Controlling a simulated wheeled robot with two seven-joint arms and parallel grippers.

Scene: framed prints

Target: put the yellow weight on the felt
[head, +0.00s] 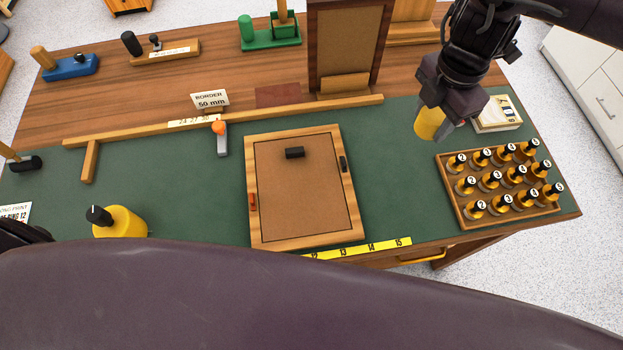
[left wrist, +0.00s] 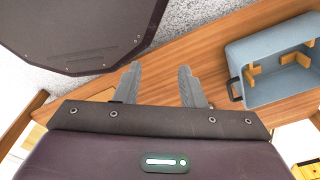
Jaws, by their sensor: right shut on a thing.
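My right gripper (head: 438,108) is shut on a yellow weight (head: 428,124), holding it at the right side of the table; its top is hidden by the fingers. Another yellow piece with a black knob (head: 120,221) stands at the front left of the green mat. A dark red felt patch (head: 278,95) lies flat on the wood behind the long rail, left of the held weight and empty. The green mat (head: 200,190) covers the front of the table. My left gripper (left wrist: 160,88) is open and empty in the left wrist view.
A wooden frame with a brown panel (head: 305,190) lies mid-mat. A tray of numbered pieces (head: 448,185) stands at the right, with a white box (head: 497,118) behind it. An upright framed board (head: 345,45) stands near the patch. A blue-grey bin (left wrist: 275,75) shows in the left wrist view.

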